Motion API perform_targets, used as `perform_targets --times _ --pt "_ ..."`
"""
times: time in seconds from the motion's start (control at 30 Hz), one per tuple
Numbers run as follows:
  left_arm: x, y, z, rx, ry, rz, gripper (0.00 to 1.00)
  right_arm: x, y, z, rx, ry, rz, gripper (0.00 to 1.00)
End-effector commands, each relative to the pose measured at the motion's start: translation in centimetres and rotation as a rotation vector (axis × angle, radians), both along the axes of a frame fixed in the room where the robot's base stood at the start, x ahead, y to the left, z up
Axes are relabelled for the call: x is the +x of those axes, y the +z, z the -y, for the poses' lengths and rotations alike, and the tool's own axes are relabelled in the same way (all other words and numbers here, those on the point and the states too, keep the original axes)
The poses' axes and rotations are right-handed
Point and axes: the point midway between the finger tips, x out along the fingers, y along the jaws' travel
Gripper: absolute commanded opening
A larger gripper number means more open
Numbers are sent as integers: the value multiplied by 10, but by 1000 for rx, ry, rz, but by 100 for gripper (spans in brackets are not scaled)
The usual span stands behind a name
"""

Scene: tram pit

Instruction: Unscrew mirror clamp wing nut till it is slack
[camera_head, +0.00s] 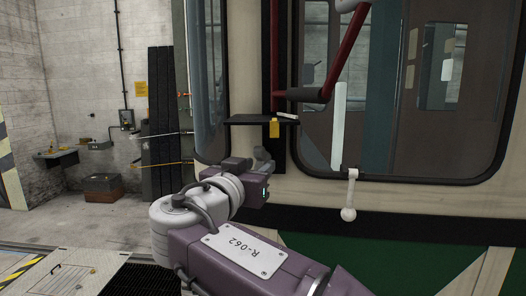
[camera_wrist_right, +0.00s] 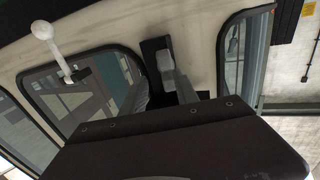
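My right gripper (camera_head: 252,162) is in front of the tram's front, below a small black shelf (camera_head: 240,119). Its grey fingers stand apart and nothing shows between them; they also show in the right wrist view (camera_wrist_right: 164,82). The red mirror arm (camera_head: 348,55) runs down the dark pillar to a joint beside the windscreen, above and to the right of the gripper. A small yellow piece (camera_head: 274,128) hangs at the shelf's right end, just above the gripper. I cannot make out the wing nut for certain. My left gripper is not in view.
A white ball-ended lever (camera_head: 349,200) hangs below the windscreen, right of my right arm; it also shows in the right wrist view (camera_wrist_right: 50,48). The cream tram body (camera_head: 410,205) is close in front. Open floor (camera_head: 95,225) lies to the left.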

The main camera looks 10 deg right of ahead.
Motion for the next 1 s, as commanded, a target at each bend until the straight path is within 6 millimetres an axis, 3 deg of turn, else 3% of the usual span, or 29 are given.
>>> perform_targets --times 0.03,0.17,0.53,0.7,1.0 --pt "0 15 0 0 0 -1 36 10 8 11 -8 -15 1 42" --pt "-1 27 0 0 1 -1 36 27 6 22 -7 -13 1 42" --pt "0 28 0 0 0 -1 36 35 0 26 -4 -8 2 42" --pt "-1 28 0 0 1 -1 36 35 1 27 -4 -9 2 0" --pt "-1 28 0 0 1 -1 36 35 1 26 -4 -7 4 0"
